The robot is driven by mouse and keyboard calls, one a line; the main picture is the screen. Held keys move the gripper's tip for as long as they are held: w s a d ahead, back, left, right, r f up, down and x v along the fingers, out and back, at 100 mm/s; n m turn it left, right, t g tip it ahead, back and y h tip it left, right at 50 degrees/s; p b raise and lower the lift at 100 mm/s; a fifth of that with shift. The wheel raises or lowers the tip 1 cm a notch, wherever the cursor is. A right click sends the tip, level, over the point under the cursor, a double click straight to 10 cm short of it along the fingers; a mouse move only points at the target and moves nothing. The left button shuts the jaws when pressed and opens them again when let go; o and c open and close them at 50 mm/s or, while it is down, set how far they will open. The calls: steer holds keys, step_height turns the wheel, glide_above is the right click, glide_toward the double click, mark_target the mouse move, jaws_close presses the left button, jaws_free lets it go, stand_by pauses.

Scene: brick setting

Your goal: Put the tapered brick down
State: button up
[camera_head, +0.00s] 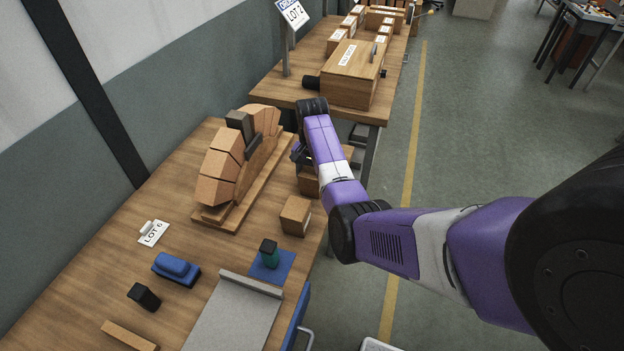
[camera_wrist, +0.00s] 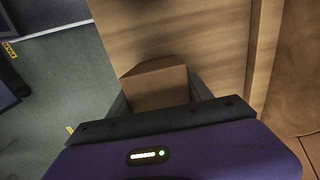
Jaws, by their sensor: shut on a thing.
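In the wrist view, my gripper (camera_wrist: 159,92) is shut on a tan tapered brick (camera_wrist: 156,87), with one dark finger on each side of it. The brick is over the wooden bench top near its edge; I cannot tell whether it touches the wood. In the head view, my gripper (camera_head: 299,155) is at the right side of the bench (camera_head: 170,207), right of the brick arch, and the arm largely hides what it holds.
A brick arch (camera_head: 222,165) with a dark block on top stands on a wooden base. A blue tool (camera_head: 176,268), a black block (camera_head: 145,297) and a LOT 6 card (camera_head: 153,233) lie nearer.

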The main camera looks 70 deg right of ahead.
steer(key=shift+f, duration=0.15)
steer(key=o, duration=1.7)
step_height(320, 180, up, 11)
steer(key=shift+r, duration=0.1)
steer(key=shift+r+p, duration=0.6)
steer(key=shift+p, duration=0.1)
